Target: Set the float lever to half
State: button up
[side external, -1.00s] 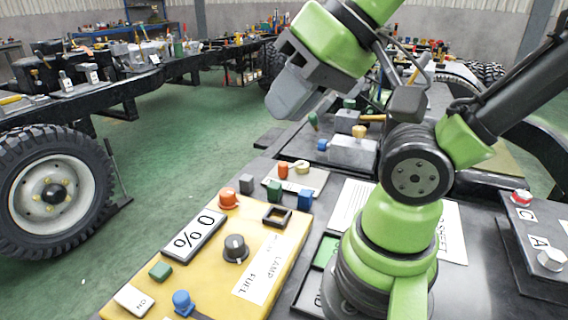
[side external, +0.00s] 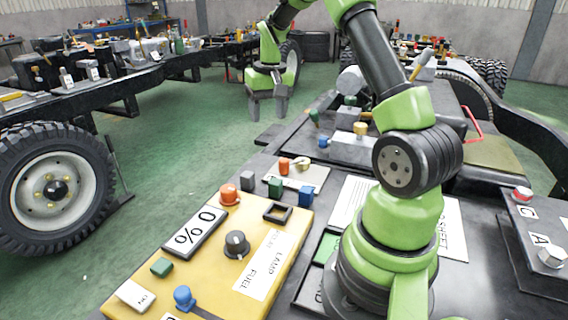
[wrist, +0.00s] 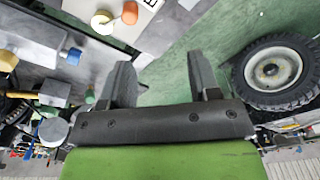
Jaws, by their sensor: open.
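My gripper (side external: 267,105) hangs open and empty, fingers down, above the green floor left of the chassis deck. Its two fingers (wrist: 160,65) also stand apart in the wrist view. No label reading "float" is legible, so I cannot tell which control is the float lever. A blue knob (side external: 184,297) stands on the panel's near edge. A plate behind the panel carries an orange knob (side external: 284,166) and a cream knob (side external: 302,163). My gripper touches none of these.
A black dial (side external: 236,244), an orange button (side external: 229,194) and small blocks crowd the panel. Behind is a grey box with blue and yellow knobs (side external: 361,129). A red handle (side external: 472,124) rises at right. The green floor (side external: 190,165) at left is open.

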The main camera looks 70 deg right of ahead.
jog(key=g, duration=0.1)
send_over(284, 160)
jog(key=shift+m, duration=0.4)
notch_tip(284, 160, down, 7)
jog(key=shift+d+r, duration=0.1)
jog(key=shift+d, duration=0.05)
notch_tip(284, 160, down, 10)
jog(key=shift+r, duration=0.15)
grip_shut()
